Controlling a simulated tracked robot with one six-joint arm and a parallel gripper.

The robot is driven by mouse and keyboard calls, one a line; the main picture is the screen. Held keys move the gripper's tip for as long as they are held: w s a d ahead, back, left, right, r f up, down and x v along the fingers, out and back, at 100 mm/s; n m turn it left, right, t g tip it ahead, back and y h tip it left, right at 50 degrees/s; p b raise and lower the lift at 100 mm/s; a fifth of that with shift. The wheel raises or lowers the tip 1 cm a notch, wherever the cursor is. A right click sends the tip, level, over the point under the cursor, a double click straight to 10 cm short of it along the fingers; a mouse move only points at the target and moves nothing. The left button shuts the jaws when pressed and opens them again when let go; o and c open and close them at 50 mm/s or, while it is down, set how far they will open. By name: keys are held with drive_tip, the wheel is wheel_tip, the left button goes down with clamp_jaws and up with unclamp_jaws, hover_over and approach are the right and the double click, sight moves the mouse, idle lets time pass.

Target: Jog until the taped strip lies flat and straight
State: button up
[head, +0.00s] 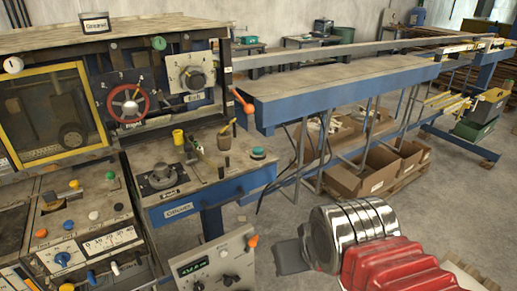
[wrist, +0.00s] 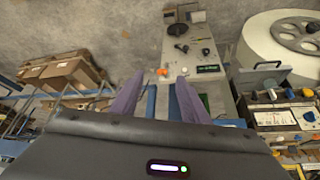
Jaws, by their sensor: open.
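I cannot make out a taped strip in either view. A blue-sided bench (head: 340,88) with a flat top runs toward the back right in the head view. The laminating machine has a red handwheel (head: 128,103) and a round dial (head: 192,78). A small grey control box (head: 215,262) with a lit display stands in the foreground. No control is clearly labelled as jog. In the wrist view my gripper (wrist: 160,80) is open, its two purple-grey fingers apart with nothing held. An orange knob (wrist: 162,71) shows between the fingertips; whether they touch it is unclear.
A control desk (head: 90,235) with coloured buttons stands at the left. Cardboard boxes (head: 365,172) lie under the bench. A large pale reel (wrist: 290,45) fills the wrist view's upper right.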

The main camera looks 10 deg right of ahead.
clamp_jaws()
idle(1.5)
